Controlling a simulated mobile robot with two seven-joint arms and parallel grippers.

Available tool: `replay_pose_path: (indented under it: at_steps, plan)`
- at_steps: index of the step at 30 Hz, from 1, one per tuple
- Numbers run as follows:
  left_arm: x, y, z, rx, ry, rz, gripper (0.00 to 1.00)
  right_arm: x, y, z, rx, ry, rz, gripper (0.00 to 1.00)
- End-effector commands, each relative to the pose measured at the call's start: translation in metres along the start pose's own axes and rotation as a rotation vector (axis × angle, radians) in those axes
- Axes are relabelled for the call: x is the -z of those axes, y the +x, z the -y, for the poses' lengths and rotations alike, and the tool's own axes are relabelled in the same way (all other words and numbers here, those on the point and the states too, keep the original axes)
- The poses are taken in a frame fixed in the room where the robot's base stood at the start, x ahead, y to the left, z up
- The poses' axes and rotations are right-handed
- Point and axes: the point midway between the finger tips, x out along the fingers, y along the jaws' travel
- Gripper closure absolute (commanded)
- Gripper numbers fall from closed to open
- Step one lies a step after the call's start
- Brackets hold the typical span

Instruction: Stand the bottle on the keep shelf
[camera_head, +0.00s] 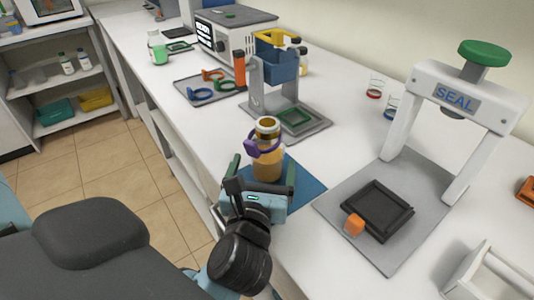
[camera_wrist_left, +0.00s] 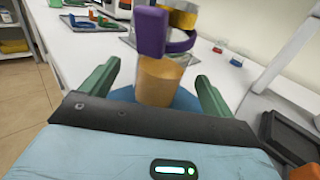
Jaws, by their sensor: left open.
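The bottle (camera_head: 267,163) stands upright on a blue mat (camera_head: 308,184) on the bench. It holds amber liquid and has a purple collar with a tab (camera_head: 254,150) around its neck. My left gripper (camera_head: 262,174) is open, its green fingers on either side of the bottle. In the left wrist view the bottle (camera_wrist_left: 158,82) sits between the spread fingers (camera_wrist_left: 155,85), with a gap on both sides. The purple tab hides part of its neck there. A shelf unit (camera_head: 62,82) at the far left holds bottles and trays; I cannot tell whether it is the keep shelf. My right gripper is not in view.
A white SEAL press (camera_head: 455,95) with a black tray (camera_head: 377,210) and orange block (camera_head: 355,225) stands right of the mat. Behind the bottle are a blue-headed stand (camera_head: 277,70) and a tray of coloured rings (camera_head: 207,92). Floor (camera_head: 110,165) is clear left of the bench.

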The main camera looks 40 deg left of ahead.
Motion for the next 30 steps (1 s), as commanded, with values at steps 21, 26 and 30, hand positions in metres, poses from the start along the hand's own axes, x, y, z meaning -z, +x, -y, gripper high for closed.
replay_pose_path:
  at_steps: [21, 26, 30]
  plan:
    - [-0.001, 0.044, 0.003, -0.001, 0.0, 0.0, 0.25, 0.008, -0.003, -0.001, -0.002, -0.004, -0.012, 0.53]
    - [-0.001, 0.044, 0.003, 0.0, 0.0, 0.001, 0.46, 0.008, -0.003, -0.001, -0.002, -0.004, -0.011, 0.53]
    - [-0.001, 0.044, 0.003, 0.0, 0.0, 0.001, 0.65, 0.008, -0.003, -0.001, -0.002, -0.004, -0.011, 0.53]
